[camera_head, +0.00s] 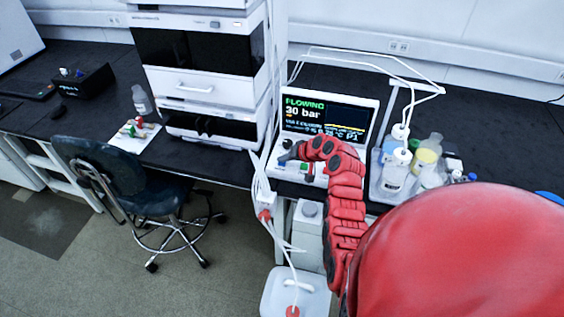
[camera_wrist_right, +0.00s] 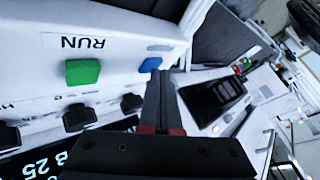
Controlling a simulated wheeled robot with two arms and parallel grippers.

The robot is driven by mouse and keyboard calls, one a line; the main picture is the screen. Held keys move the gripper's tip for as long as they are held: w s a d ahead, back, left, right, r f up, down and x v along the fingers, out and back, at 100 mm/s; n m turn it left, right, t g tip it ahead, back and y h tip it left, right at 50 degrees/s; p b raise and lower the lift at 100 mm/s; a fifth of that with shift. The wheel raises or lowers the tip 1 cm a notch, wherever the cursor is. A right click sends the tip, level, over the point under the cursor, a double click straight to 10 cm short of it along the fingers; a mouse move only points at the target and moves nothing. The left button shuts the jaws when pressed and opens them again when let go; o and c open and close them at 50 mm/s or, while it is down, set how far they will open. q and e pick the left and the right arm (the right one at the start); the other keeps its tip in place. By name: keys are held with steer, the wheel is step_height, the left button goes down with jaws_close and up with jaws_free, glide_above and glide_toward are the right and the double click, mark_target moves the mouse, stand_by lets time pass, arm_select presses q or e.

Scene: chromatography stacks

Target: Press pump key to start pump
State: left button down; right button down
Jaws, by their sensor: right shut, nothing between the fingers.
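The instrument's display (camera_head: 325,113) reads "FLOWING" and "30 bar" in the head view. Its white key panel lies below the screen. In the right wrist view, which is upside down, a green key (camera_wrist_right: 83,72) sits beside a "RUN" label, and a blue key (camera_wrist_right: 150,65) sits close to it. No label reading "pump" is legible. My right gripper (camera_head: 287,156) is over the panel, shut and empty. In the wrist view its fingertips (camera_wrist_right: 167,78) are at the blue key; I cannot tell whether they touch it. My left gripper is not in view.
A tray (camera_head: 381,192) of bottles stands right of the instrument, with white tubes running above. A tall instrument stack (camera_head: 200,91) stands to the left. A chair (camera_head: 140,185) and a white jug (camera_head: 275,297) are on the floor in front.

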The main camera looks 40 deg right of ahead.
mark_target(284, 164)
steer(key=shift+r, duration=0.15)
steer(key=shift+r+p, duration=0.3)
steer(key=shift+r, duration=0.45)
steer(key=shift+r+p, duration=1.05)
steer(key=shift+r, duration=1.55)
steer(key=shift+f, duration=0.1)
